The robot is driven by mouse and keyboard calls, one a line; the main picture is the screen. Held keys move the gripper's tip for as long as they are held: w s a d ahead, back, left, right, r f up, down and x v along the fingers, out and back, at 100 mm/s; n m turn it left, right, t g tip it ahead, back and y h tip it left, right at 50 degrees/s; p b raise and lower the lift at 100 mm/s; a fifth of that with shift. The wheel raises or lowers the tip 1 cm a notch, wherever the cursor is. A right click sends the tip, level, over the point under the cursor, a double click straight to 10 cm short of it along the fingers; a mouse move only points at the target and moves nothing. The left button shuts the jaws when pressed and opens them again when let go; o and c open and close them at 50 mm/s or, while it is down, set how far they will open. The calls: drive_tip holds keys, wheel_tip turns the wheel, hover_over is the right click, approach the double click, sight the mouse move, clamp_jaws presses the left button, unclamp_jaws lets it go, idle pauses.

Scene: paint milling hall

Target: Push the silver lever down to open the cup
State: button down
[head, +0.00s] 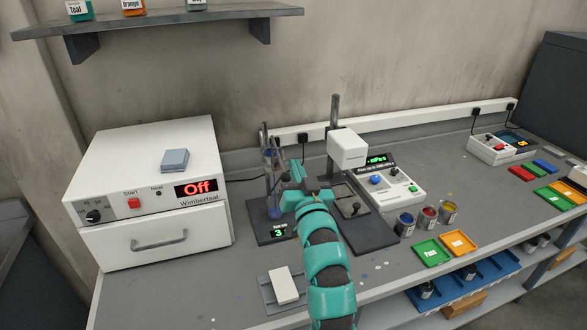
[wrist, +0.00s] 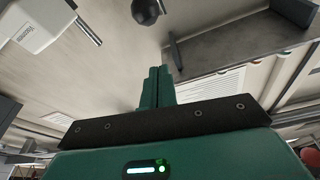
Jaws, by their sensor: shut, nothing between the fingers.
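My gripper (head: 297,173) is shut and empty, raised above the bench between a thin rod stand (head: 267,165) on the left and a white-headed machine (head: 342,143) on the right. Its closed green fingers show in the wrist view (wrist: 158,78). The stand has a dark base (head: 260,232) with a green "3" display and a bluish vessel (head: 275,212) low down. The cup and silver lever cannot be made out clearly; my gripper partly covers that area. In the wrist view a black ball knob (wrist: 146,11) sits beyond the fingertips, apart from them.
A white oven (head: 150,190) reading "Off" stands left. A control box (head: 392,187) and paint pots (head: 427,217) stand right of my arm, with green (head: 432,252) and orange (head: 459,243) trays in front. A white block (head: 283,285) lies near the front edge.

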drive_tip(key=b+v, duration=0.2)
drive_tip(key=v, duration=0.5)
drive_tip(key=shift+f, duration=0.15)
drive_tip(key=shift+w, duration=0.1)
